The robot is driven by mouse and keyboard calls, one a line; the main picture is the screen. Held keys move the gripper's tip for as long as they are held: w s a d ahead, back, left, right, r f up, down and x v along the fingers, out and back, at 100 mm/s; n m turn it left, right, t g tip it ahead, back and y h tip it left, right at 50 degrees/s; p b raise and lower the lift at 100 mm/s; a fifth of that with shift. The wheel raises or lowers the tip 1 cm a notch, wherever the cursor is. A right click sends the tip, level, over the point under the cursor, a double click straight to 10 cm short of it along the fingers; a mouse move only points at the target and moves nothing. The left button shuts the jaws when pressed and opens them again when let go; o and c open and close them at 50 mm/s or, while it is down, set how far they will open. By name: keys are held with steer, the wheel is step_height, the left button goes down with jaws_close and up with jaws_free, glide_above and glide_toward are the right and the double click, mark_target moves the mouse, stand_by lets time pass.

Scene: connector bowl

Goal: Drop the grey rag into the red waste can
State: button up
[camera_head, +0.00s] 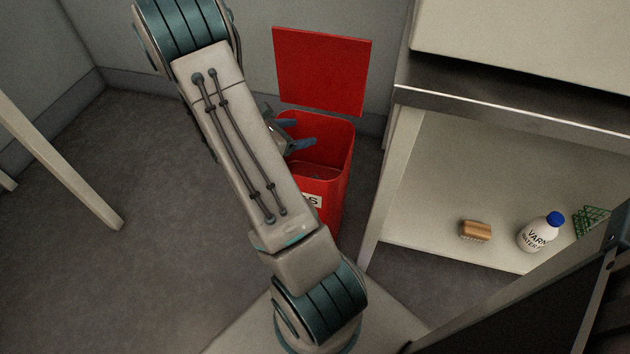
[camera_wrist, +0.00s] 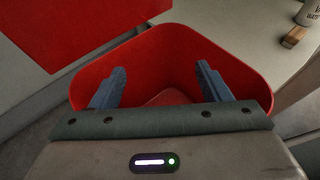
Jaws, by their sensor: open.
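The red waste can (camera_head: 335,165) stands on the floor against the back wall, its flat red lid (camera_head: 322,70) raised upright behind it. Part of the can is hidden behind my arm. My gripper (camera_head: 305,134) is over the can's opening, its two fingers apart with nothing between them. In the wrist view the can (camera_wrist: 225,60) lies open below my gripper (camera_wrist: 160,84), and the lid (camera_wrist: 85,25) shows at upper left. I see no grey rag in either view; the bottom of the can is mostly hidden or dark.
A shelf unit (camera_head: 440,185) stands right of the can, holding a wooden brush or block (camera_head: 475,231), a white bottle with a blue cap (camera_head: 537,233) and a green mesh item (camera_head: 591,221). A pale table leg (camera_head: 60,155) is at left. The floor between is clear.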

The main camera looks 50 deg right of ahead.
steer(key=s+p+v, duration=0.1)
steer(key=v, duration=0.5)
steer(key=shift+w+a+p, duration=0.15)
steer(key=shift+w+p, duration=0.15)
steer(key=shift+w, duration=0.25)
steer(key=s+a+r+m+t+y+p, duration=0.1)
steer(key=s+a+r+m+y+p, duration=0.3)
steer(key=r, duration=1.2)
steer(key=s+a+r+m+t+y+p, duration=0.2)
steer(key=s+a+r+m+y+p, duration=0.2)
steer(key=a+r+m+p, duration=0.3)
steer(key=s+a+r+m+t+y+p, duration=0.1)
steer(key=s+a+r+m+y+p, duration=0.3)
steer(key=a+r+p, duration=0.8)
step_height(320, 180, up, 13)
steer(key=m+y+p, duration=0.1)
steer(key=p, duration=0.8)
steer(key=shift+r+t, duration=0.15)
steer(key=shift+t, duration=0.25)
steer(key=shift+c, duration=0.2)
